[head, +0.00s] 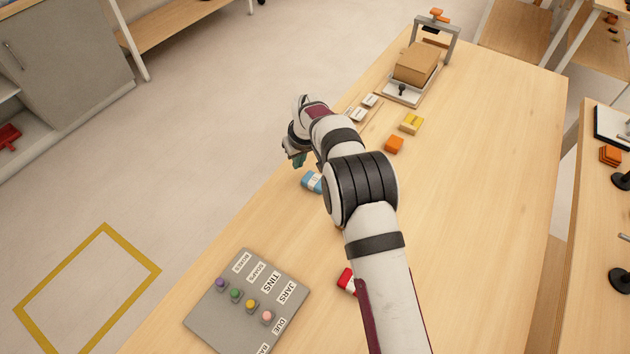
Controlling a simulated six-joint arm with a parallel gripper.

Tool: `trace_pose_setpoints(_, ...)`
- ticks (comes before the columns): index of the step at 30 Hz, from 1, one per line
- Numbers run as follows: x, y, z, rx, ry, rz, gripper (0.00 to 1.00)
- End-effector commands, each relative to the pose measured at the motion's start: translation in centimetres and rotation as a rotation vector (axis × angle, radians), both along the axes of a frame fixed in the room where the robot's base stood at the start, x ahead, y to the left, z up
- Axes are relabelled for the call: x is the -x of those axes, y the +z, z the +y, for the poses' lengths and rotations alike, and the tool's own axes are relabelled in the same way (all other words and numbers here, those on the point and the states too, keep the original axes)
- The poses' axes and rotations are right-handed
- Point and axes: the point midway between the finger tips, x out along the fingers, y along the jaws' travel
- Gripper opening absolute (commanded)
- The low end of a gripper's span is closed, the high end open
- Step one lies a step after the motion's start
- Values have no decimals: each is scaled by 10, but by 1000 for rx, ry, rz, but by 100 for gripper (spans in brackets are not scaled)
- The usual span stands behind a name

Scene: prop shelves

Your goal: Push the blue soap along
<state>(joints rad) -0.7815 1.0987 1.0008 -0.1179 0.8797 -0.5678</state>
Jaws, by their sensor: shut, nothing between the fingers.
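The blue soap (312,182) is a small blue block with a white band, lying on the wooden table (480,190) near its left edge. My arm covers its right side. My gripper (297,162) is just above and left of the soap in the picture, pointing down. It is shut and empty. Whether its fingertips touch the soap I cannot tell.
A yellow block (411,123) and an orange block (394,145) lie right of my gripper. A red block (347,280) is partly behind my arm. A grey labelled board (215,318) with coloured knobs lies front left. A brown box (416,63) stands at the back.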

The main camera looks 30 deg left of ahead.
Motion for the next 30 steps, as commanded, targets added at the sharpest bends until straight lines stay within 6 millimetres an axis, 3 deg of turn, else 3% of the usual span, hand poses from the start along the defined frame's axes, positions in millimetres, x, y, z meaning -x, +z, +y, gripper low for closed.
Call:
trace_pose_setpoints(11,0,-1,0,0,0,0,0)
trace_pose_setpoints(30,0,-26,0,1,0,1,0)
